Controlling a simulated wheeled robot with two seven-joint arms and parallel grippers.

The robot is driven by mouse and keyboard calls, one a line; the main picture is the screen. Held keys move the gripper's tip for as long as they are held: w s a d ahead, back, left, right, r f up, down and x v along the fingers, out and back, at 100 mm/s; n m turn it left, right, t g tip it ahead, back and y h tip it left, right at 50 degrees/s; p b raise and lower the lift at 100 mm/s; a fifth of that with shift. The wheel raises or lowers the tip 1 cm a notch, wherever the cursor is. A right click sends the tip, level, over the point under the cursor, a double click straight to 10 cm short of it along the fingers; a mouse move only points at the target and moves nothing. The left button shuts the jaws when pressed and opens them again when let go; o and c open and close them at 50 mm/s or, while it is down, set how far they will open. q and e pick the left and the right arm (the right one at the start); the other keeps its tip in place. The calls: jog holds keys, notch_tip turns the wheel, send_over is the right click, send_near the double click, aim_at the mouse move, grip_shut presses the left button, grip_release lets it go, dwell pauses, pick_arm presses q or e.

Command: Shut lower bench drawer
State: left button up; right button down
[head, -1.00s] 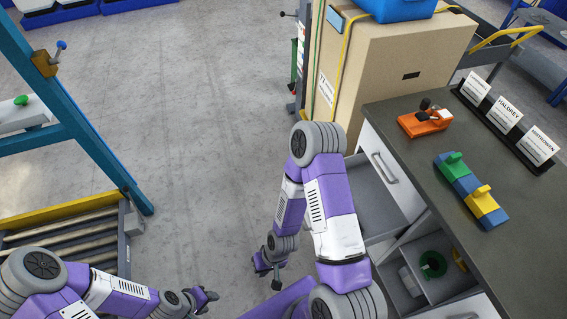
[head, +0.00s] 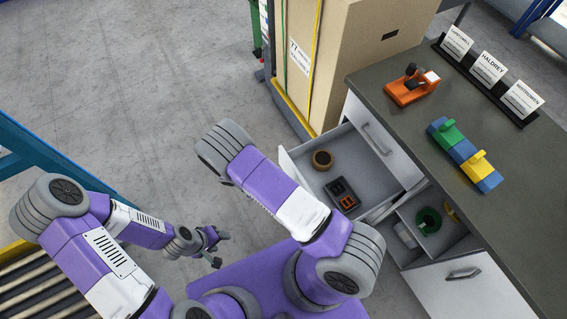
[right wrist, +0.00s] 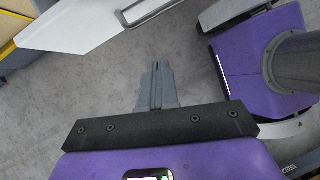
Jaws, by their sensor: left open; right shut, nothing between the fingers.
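The lower bench drawer (head: 360,160) stands pulled out on the left side of the bench, under a shut upper drawer front (head: 385,137) with a grey handle. It holds a brown ring (head: 322,160) and a black-and-orange item (head: 342,194). My right arm covers part of it in the head view. In the right wrist view, a white panel with a grey handle, apparently the drawer front (right wrist: 75,25), lies beyond my right gripper (right wrist: 157,68). That gripper is shut, empty and apart from the panel. My left gripper (head: 222,249) is open and empty over the floor, left of the bench.
The benchtop (head: 400,165) carries an orange tool, coloured blocks and name cards. An open compartment (head: 445,243) with a green ring is beside the drawer, near a shut white front (head: 470,290). A large carton (head: 350,60) stands behind. Floor at upper left is clear.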

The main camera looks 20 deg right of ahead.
jog(key=w+a+r+n+t+h, duration=0.1)
jog(key=w+r+n+t+h, duration=0.15)
jog(key=w+r, duration=0.3)
jog(key=b, duration=0.2)
send_near(290, 166)
jog(key=shift+n+h, duration=0.35)
jog(key=shift+n, duration=0.1)
jog(key=x, duration=0.3)
jog(key=a+f+x, duration=0.1)
jog(key=x, duration=0.1)
jog(key=shift+w+d+f, duration=0.15)
jog(key=shift+d, duration=0.1)
pick_arm(q)
jog(key=shift+f, duration=0.7)
pick_arm(e)
jog(key=shift+d, duration=0.3)
jog(key=shift+d, duration=0.1)
